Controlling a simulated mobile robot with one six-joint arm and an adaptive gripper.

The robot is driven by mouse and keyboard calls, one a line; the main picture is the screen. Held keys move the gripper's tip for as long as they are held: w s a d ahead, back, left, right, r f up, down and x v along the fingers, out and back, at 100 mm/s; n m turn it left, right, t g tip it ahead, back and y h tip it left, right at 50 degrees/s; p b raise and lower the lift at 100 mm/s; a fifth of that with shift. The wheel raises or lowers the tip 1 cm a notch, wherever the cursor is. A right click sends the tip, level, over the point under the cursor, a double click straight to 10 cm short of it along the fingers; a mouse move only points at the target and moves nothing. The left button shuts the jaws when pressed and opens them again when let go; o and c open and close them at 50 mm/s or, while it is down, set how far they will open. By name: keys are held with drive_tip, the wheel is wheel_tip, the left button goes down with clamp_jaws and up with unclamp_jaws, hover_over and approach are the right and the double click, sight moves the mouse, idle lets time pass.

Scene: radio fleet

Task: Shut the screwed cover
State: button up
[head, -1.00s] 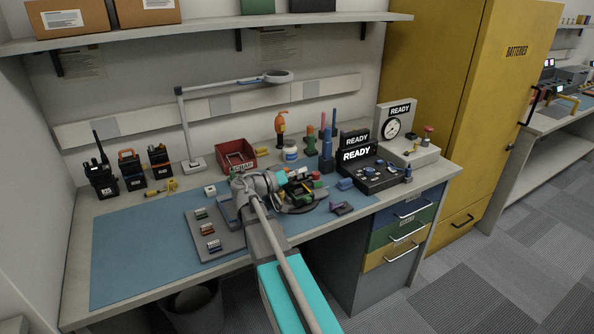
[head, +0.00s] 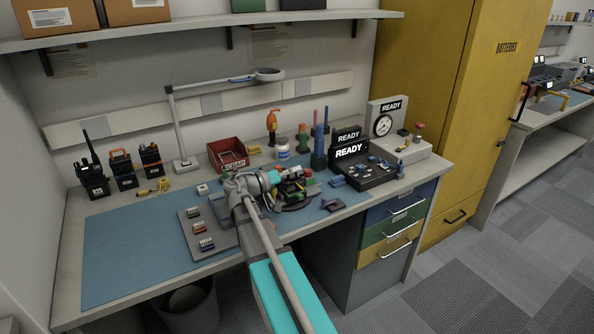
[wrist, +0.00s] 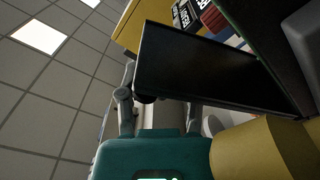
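My gripper (head: 281,184) is at the end of my arm, low over a cluster of green, red and dark parts (head: 296,189) on a round dark base (head: 295,204) at the mat's right part. The arm hides much of the cluster, and the fingers are too small to read. I cannot make out the screwed cover for certain. The wrist view shows a large dark flat panel (wrist: 205,68) standing tilted close by, which may be a cover. A yellow rounded block (wrist: 265,150) and a teal block (wrist: 150,153) are near it. Whether the gripper touches anything is unclear.
Several radios (head: 122,168) stand at the back left. A grey tray (head: 218,236) with small modules lies left of my arm. A red bin (head: 227,152), a lamp (head: 180,125) and a READY tester (head: 364,176) stand behind and right. The blue mat's left part (head: 130,245) is clear.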

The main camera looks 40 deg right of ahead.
drive_tip(key=shift+c, duration=0.5)
drive_tip(key=shift+w+a+r+p, duration=0.15)
drive_tip(key=shift+w+r+p, duration=0.05)
drive_tip(key=shift+r+p, duration=0.1)
drive_tip(key=c, duration=0.4)
drive_tip(key=w+a+r+m+p, duration=0.1)
drive_tip(key=a+r+p, duration=0.1)
drive_tip(key=a+p, duration=0.1)
drive_tip(key=w+a+r+m+g+y+p, duration=0.1)
drive_tip(key=w+a+r+p, duration=0.1)
drive_tip(key=a+p, duration=0.1)
drive_tip(key=w+a+r+y+p, duration=0.1)
drive_tip(key=w+a+r+p, duration=0.1)
drive_tip(key=a, duration=0.3)
drive_tip(key=shift+w+m+p, duration=0.2)
drive_tip(key=shift+m+p, duration=0.2)
drive_tip(key=shift+p, duration=0.15)
clamp_jaws()
drive_tip(key=shift+a+f+g, duration=0.1)
drive_tip(key=shift+a+g, duration=0.15)
drive_tip(key=shift+g, duration=0.05)
